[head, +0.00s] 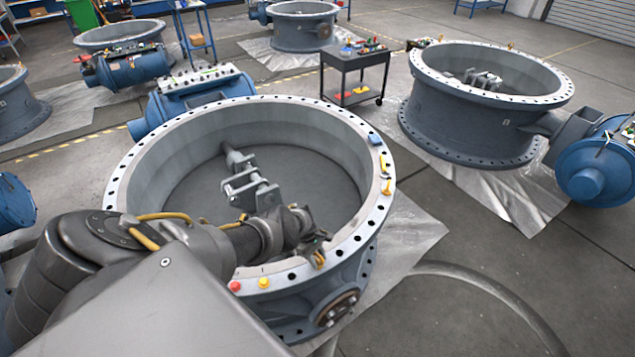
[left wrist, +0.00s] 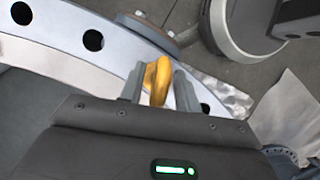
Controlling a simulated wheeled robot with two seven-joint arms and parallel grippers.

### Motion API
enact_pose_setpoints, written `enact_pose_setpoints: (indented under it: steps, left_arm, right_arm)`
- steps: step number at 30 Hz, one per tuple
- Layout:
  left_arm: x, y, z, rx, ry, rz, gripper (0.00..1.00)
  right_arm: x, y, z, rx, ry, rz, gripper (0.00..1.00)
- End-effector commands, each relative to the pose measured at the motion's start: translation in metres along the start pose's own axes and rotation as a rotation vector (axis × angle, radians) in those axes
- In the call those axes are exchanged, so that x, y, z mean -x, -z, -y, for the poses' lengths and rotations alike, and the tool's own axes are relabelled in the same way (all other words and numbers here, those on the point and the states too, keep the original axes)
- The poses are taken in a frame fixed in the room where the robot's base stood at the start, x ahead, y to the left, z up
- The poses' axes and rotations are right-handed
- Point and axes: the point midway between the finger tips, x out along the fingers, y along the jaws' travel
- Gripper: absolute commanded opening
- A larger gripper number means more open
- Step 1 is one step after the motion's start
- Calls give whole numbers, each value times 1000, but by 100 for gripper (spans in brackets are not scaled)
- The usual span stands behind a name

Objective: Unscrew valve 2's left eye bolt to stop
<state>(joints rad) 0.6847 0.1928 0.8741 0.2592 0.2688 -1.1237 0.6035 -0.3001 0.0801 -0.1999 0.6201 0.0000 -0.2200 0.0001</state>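The valve body in front of me, a large grey ring (head: 190,128) with a bolt-holed flange, fills the middle of the head view. A yellow eye bolt (head: 319,260) stands at its near right flange; it also shows in the left wrist view (left wrist: 158,80). My left gripper (head: 314,246) reaches over the ring from the left. Its fingers (left wrist: 158,82) stand on either side of the eye bolt and appear shut on it. The bolt's thread and foot are hidden. My right gripper is not in view.
Red (head: 235,286) and yellow (head: 264,282) knobs sit on the near rim. Yellow pieces (head: 386,187) and a blue piece (head: 374,138) lie on the right rim. A shaft (head: 245,165) crosses the bore. Another valve (head: 470,125) and a tool cart (head: 355,72) stand behind.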

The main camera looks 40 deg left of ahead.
Motion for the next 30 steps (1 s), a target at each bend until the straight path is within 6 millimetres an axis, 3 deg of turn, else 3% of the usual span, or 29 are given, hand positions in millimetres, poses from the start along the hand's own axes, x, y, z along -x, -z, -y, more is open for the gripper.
enact_pose_setpoints:
  steps: [10, 19, 21, 30]
  left_arm:
    - [5, -1, -1, -1, -1, 0, 34]
    - [62, -3, -1, 0, -4, -2, 34]
    - [61, 2, 0, -1, 2, -5, 34]
    - [96, 1, 0, 0, -1, -3, 34]
  right_arm:
    - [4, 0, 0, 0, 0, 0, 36]
    - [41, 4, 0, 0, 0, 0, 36]
    - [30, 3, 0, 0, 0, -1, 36]
    - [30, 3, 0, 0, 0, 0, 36]
